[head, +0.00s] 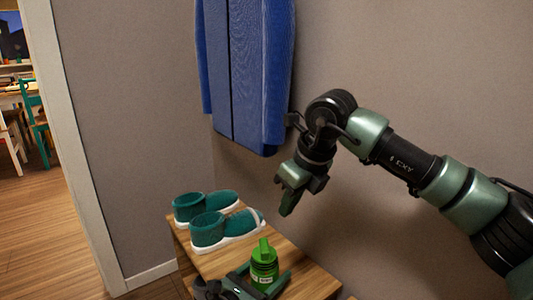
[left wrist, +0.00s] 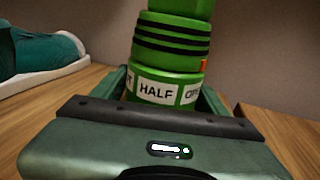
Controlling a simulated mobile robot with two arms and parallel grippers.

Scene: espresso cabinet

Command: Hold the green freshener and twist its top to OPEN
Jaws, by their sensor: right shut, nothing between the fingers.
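The green freshener (head: 264,268) stands upright on the wooden bench top. Its ribbed top (left wrist: 172,42) fills the upper middle of the left wrist view. The label on its base (left wrist: 160,88) reads HALF in the middle, with a cut-off T at left and OPE at right. A small orange mark (left wrist: 204,66) sits at the top's right edge, above the OPE side. My left gripper (head: 262,283) has its fingers on both sides of the base, apparently shut on it. My right gripper (head: 286,209) is shut and empty, above and right of the freshener, pointing down.
Teal shoes with white soles (head: 228,228) stand on the bench (head: 313,281) behind and left of the freshener. A blue hanging object (head: 247,70) is on the wall above. The wall is close behind the bench. A doorway opens at far left.

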